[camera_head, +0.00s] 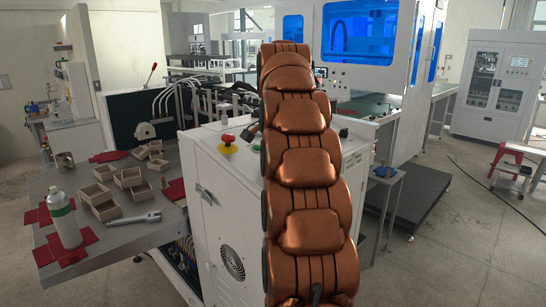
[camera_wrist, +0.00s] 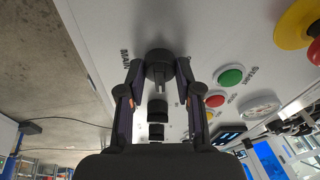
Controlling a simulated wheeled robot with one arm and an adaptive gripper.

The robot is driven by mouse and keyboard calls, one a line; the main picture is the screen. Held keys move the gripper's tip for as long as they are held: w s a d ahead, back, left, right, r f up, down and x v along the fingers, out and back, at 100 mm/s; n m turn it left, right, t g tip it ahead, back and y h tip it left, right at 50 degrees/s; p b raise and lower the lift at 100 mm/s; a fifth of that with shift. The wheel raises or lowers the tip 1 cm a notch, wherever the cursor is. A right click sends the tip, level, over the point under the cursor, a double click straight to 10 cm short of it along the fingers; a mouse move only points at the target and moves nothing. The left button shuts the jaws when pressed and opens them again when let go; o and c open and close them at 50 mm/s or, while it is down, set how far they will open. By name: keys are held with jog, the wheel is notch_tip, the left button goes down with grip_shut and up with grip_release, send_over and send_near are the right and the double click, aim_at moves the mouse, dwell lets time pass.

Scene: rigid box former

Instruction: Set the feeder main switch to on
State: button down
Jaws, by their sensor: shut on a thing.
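The feeder main switch (camera_wrist: 159,56) is a black round rotary knob on the pale panel in the wrist view, beside printed "MAIN" lettering. My gripper (camera_wrist: 160,74) has its two dark fingers shut on the knob, one on each side. The knob's narrow grip bar points down the picture, toward the palm. I cannot read an on or off mark beside it. In the head view my copper-coloured arm reaches over the white cabinet (camera_head: 228,185) and hides the switch and the gripper.
A table (camera_head: 115,238) with small boxes, a bottle (camera_head: 64,220) and a wrench (camera_head: 133,219) stands left of the cabinet.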

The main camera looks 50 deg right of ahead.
jog(key=shift+m, duration=0.5)
jog(key=c, duration=0.8)
grip_release()
jog(key=shift+r, duration=0.2)
jog(key=shift+v, duration=0.9)
jog(key=shift+s+a+r, duration=0.15)
jog(key=shift+s+r, duration=0.05)
jog(key=shift+r, duration=0.25)
jog(key=s+a, duration=0.8)
jog(key=shift+s, duration=0.4)
